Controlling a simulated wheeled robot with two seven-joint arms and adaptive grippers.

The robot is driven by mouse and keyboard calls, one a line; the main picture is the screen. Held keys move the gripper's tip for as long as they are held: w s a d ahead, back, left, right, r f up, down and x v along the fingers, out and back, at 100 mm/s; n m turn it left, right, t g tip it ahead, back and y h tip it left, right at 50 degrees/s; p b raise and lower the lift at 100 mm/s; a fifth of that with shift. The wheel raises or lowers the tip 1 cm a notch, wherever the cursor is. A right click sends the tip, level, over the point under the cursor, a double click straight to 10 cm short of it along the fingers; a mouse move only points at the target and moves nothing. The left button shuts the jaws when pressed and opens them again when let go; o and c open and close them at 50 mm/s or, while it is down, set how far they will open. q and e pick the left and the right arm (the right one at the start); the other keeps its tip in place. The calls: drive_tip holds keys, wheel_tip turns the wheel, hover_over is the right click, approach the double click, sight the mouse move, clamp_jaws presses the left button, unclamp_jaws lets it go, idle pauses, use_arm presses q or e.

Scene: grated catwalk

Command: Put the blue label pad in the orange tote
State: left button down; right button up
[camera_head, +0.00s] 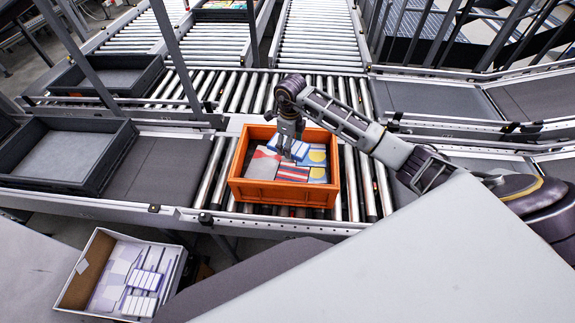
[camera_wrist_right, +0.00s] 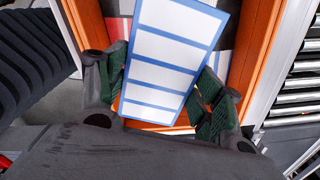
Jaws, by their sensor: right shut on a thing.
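The orange tote (camera_head: 262,193) stands on the roller conveyor near the middle of the head view; its wall also shows in the wrist view (camera_wrist_right: 262,50). My right gripper (camera_head: 287,152) reaches down over the tote from the right. In the right wrist view the gripper (camera_wrist_right: 160,85) is shut on the blue label pad (camera_wrist_right: 172,48), a sheet with blue borders and white labels, its fingers at the pad's two sides. The pad appears over the tote's inside; I cannot tell whether it touches the contents. My left gripper is not in view.
Red, grey and blue-yellow flat items (camera_head: 318,158) lie in the tote. An open box (camera_head: 75,290) with purple-white pads stands at lower left. Dark trays (camera_head: 115,160) sit on the conveyors at left. Grey posts (camera_head: 180,60) rise behind. Rollers beside the tote are clear.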

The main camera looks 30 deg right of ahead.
sight(297, 143)
drive_tip(key=d+m, duration=0.1)
drive_tip(key=m, duration=0.1)
drive_tip(key=f+m, duration=0.1)
drive_tip(key=m, duration=0.1)
drive_tip(key=d+m, duration=0.1)
drive_tip(key=m, duration=0.1)
drive_tip(key=shift+s+d+f+m, duration=0.1)
drive_tip(key=shift+d+f+m, duration=0.1)
drive_tip(key=shift+d+m, duration=0.15)
drive_tip(key=d+m, duration=0.1)
drive_tip(key=m, duration=0.1)
drive_tip(key=d+f+m, duration=0.1)
drive_tip(key=m, duration=0.1)
drive_tip(key=d+m, duration=0.1)
drive_tip(key=m, duration=0.2)
drive_tip(key=shift+s+d+f, duration=0.1)
drive_tip(key=shift+s+f, duration=0.25)
drive_tip(key=shift+f+b, duration=1.9)
drive_tip(key=shift+f, duration=1.25)
drive_tip(key=shift+f+b, duration=1.45)
drive_tip(key=shift+f, duration=0.45)
drive_tip(key=shift+f, duration=0.1)
